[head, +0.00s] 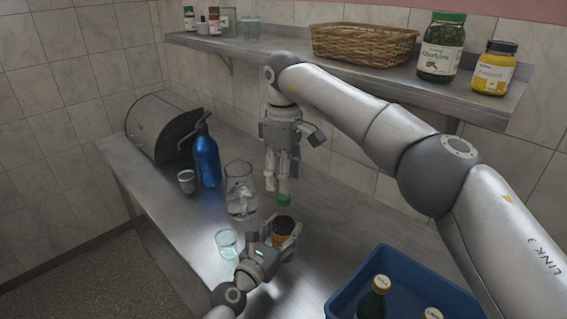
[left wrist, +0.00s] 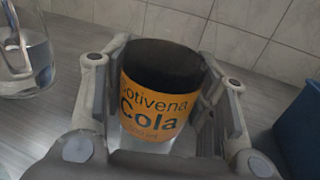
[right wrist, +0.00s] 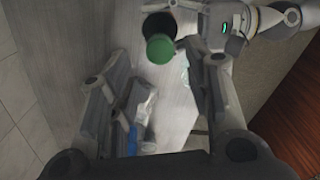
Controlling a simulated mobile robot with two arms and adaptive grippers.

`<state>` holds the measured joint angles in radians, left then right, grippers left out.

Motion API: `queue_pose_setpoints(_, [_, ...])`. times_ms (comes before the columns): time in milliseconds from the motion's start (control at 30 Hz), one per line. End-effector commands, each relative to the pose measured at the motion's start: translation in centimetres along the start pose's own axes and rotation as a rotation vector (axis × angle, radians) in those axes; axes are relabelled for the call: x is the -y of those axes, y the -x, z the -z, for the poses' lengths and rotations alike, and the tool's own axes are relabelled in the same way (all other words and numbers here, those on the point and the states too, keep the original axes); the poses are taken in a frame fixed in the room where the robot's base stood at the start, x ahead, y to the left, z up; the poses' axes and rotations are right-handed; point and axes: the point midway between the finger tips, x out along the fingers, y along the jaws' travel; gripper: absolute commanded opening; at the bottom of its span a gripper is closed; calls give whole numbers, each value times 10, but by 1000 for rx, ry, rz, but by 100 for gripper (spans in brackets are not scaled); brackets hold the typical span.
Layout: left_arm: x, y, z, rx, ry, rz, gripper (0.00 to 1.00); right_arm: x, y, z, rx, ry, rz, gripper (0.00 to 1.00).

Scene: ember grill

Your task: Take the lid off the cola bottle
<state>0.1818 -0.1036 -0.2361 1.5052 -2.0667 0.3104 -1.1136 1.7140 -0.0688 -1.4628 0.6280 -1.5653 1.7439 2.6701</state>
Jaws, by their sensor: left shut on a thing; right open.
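The cola bottle (head: 281,238) has an orange label and a dark upper part. My left gripper (head: 283,243) is shut around it above the bench; the left wrist view shows the bottle (left wrist: 160,105) between both fingers. A green round lid (head: 284,200) shows above the bottle, at the tips of my right gripper (head: 283,185), which points down. In the right wrist view the green lid (right wrist: 160,48) overlaps the dark bottle top (right wrist: 158,25). I cannot tell what supports the lid.
A glass pitcher (head: 240,190), a small glass (head: 227,243), a blue bottle (head: 206,158) and a metal cup (head: 186,181) stand to the left on the bench. A blue crate (head: 335,306) with bottles is at lower right. A shelf (head: 290,47) with basket and jars runs above.

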Motion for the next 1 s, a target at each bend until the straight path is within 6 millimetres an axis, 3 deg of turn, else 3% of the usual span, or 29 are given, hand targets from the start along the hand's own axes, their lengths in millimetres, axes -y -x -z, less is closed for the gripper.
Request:
queue_pose_setpoints(100, [0, 0, 0, -1, -1, 0, 0, 0, -20, -1, 1, 0, 2, 45])
queue_pose_setpoints(300, [0, 0, 0, -1, -1, 0, 0, 0, -42, 0, 0, 0, 1, 45])
queue_pose_setpoints(667, [0, 0, 0, -1, -1, 0, 0, 0, -48, 0, 0, 0, -1, 45])
queue_pose_setpoints(1000, [0, 0, 0, -1, -1, 0, 0, 0, -48, 0, 0, 1, -1, 4])
